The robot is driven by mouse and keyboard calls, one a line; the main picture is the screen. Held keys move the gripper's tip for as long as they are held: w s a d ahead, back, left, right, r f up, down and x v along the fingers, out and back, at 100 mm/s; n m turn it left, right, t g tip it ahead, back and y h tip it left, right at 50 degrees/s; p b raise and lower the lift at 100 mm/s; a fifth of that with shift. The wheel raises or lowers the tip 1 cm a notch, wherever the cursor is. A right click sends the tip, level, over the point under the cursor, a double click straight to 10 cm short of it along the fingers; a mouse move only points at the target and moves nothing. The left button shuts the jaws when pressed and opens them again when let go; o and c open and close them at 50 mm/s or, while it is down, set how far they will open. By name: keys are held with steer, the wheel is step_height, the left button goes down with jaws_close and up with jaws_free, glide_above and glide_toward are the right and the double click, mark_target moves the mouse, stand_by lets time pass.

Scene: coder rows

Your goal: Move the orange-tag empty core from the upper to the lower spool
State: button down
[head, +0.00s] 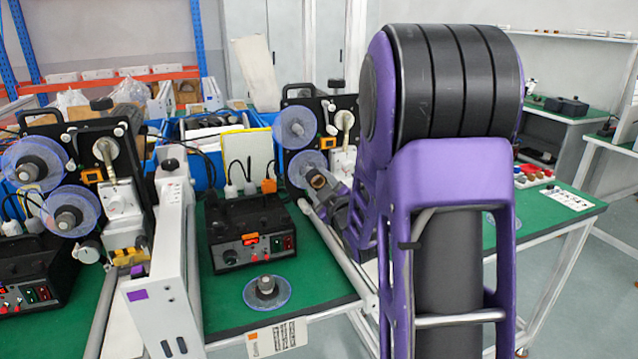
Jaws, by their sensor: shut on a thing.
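My gripper (325,188) is at the right-hand coder, left of my large purple arm. It is shut on a small brown ring-ended piece, which looks like the empty core (317,180). The core is just in front of the lower spool (306,164), a clear bluish disc. Whether it touches the spool's hub I cannot tell. The upper spool (294,128) is a similar disc with a grey hub above it. An orange tag (331,130) is on the black panel beside the upper spool. My arm hides the coder's right side.
A second coder with two spools (70,208) stands at left. A black control box (248,232) and a loose disc with a hub (267,291) are on the green table (225,318). A white upright frame (175,255) stands between the coders.

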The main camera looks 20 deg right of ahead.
steer(key=shift+w, duration=1.9)
stand_by(0.4)
steer(key=shift+c, duration=1.4)
jaws_free()
